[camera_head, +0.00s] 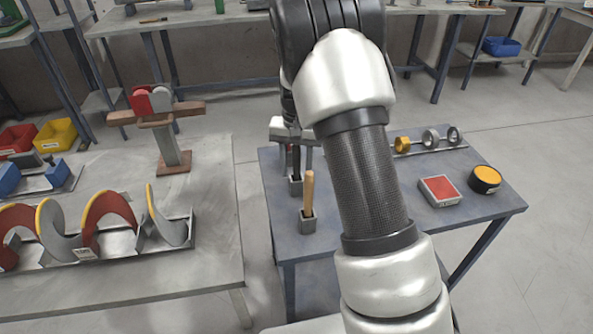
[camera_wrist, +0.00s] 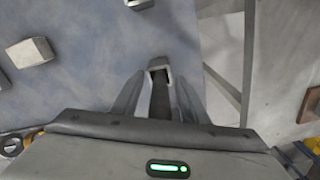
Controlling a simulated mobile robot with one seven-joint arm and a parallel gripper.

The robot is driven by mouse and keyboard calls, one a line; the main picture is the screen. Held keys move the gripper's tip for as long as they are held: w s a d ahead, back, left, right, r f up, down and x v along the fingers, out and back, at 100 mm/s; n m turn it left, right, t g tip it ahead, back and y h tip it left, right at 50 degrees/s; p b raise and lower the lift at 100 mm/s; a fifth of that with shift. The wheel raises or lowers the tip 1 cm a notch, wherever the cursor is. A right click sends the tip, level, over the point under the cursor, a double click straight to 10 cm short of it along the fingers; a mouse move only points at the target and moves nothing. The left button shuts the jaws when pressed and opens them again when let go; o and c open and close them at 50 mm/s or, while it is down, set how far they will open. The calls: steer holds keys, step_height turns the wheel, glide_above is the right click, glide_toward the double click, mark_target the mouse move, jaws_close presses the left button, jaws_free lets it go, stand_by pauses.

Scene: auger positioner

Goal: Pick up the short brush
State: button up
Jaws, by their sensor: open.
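My gripper (camera_head: 298,160) is open and points down over the blue-grey table, partly behind my arm. In the wrist view its two fingers (camera_wrist: 160,100) stand on either side of a dark upright handle (camera_wrist: 160,98). The handle stands in a small grey square holder (camera_wrist: 160,68), also in the head view (camera_head: 296,187). The fingers do not visibly grip the handle. A second holder (camera_head: 308,222), nearer the head camera, holds an upright light wooden handle (camera_head: 309,192). No bristles show, so I cannot tell which handle is the short brush.
A red-topped box (camera_head: 439,190), a yellow-topped round piece (camera_head: 485,179) and several rings on a stand (camera_head: 430,143) are on the table's right side. A left bench holds an auger (camera_head: 100,225) and a clamp stand (camera_head: 165,125). A gap separates bench and table.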

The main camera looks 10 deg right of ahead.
jaws_close()
step_height(320, 180, up, 10)
steer(key=shift+r+p, duration=0.1)
steer(key=shift+p, duration=1.15)
